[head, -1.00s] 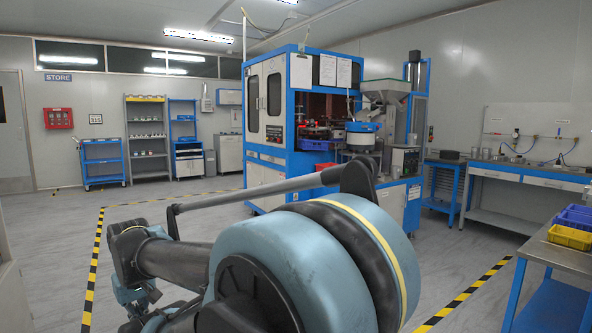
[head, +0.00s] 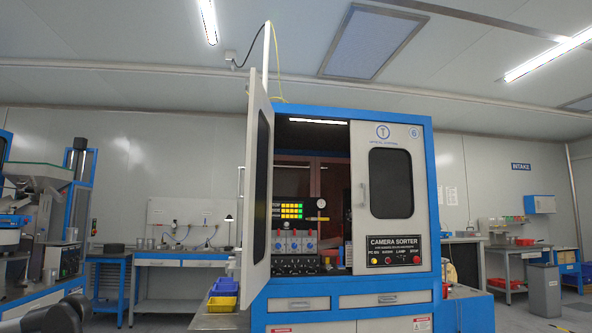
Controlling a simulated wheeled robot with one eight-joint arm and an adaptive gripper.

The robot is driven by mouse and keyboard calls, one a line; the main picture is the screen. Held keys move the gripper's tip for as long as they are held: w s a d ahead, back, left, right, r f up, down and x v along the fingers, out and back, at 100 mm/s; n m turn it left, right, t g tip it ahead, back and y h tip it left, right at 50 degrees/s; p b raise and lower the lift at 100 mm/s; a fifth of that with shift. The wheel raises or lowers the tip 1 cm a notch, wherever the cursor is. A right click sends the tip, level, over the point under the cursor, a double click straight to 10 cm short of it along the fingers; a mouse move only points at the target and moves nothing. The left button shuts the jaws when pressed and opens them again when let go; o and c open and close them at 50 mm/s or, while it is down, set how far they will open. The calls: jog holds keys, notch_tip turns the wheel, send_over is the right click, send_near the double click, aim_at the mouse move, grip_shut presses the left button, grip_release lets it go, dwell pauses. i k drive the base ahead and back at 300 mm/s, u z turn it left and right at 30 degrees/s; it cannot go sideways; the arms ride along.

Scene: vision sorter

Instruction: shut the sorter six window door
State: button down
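The blue and white camera sorter (head: 364,112), marked with a 6 at its top right, stands in the middle of the head view. Its left window door (head: 257,232), a pale panel with a dark pane, stands swung out at the left side of the opening. Its right door (head: 405,222), with a dark window and a small handle, is closed. Through the opening I see a lit yellow-green display, a gauge and a row of fittings. My gripper is not in view; only a dark part of my arm shows at the bottom left.
A blue-framed machine (head: 75,203) stands at the left edge. A workbench (head: 163,262) is behind. Blue and yellow bins (head: 222,303) sit on a table close left of the open door. A grey bin (head: 545,289) and benches stand at the right.

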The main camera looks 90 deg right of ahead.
aim_at(257, 212)
jog(key=z, duration=3.05)
jog(key=i, duration=1)
jog(key=z, duration=0.55)
jog(key=k, duration=0.5)
